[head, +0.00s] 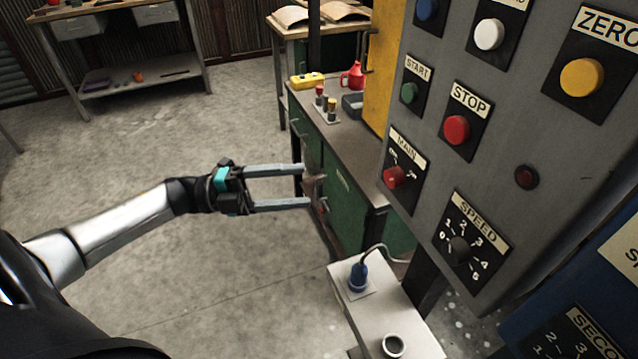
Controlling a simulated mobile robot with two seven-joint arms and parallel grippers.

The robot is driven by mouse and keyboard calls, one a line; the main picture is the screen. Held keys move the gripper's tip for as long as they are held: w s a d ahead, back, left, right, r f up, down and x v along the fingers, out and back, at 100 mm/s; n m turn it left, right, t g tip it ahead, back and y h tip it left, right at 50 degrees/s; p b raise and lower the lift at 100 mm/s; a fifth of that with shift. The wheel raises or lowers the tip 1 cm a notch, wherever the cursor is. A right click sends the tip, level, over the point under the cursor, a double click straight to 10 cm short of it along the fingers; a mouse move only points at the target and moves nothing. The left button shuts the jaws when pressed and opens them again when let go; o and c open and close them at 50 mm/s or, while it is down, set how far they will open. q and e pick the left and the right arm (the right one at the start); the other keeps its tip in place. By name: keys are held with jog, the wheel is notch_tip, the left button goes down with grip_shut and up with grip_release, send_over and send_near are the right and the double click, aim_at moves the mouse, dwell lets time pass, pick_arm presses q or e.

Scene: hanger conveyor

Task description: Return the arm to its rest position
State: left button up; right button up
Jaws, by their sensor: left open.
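My left arm (125,222) comes in from the lower left and reaches toward the middle of the head view. My left gripper (308,187) is open, its two long grey fingers parallel and apart, with nothing between them. Its fingertips show in front of the green cabinet, left of the control panel and apart from the panel's MAIN switch (394,176). My right gripper is not in view.
A grey control panel (560,150) with buttons and a SPEED dial (459,250) fills the right. A white-topped stand (405,318) carries a blue plug (358,276). A green cabinet (345,195) stands behind. The floor (130,135) at left is clear.

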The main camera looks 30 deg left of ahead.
pick_arm(q)
jog(key=shift+s+a, duration=0.2)
jog(key=shift+a, duration=0.2)
jog(key=w+a+f+n+t+y, duration=0.1)
jog(key=a+f+n+t+y, duration=0.15)
jog(key=f+n+y, duration=0.35)
jog(key=w+a+f+n+t+y, duration=0.25)
jog(key=f+n, duration=0.25)
jog(key=f, duration=0.3)
jog(key=s+a+f+n+g+y, duration=0.1)
jog(key=s+f+n+y, duration=0.25)
jog(key=f, duration=0.55)
jog(key=s+f+n+g+y, duration=0.1)
jog(key=s+f+n+y, duration=0.3)
jog(key=f, duration=0.5)
jog(key=s+d+f+n+g+y, duration=0.1)
jog(key=s+d+f+n+g, duration=0.15)
jog(key=s+f, duration=0.35)
jog(key=s+d+f+n+g, duration=0.2)
jog(key=s+f+g, duration=0.1)
jog(key=s+f, duration=0.4)
jog(key=s+d+f+n+g, duration=0.1)
jog(key=s+d+f+g, duration=0.2)
jog(key=s, duration=0.5)
jog(key=s+d+f+n+g, duration=0.2)
jog(key=s+d+f+g, duration=0.1)
jog(key=s+d, duration=0.3)
jog(key=shift+s+d, duration=0.25)
jog(key=shift+s, duration=0.9)
jog(key=shift+w, duration=0.1)
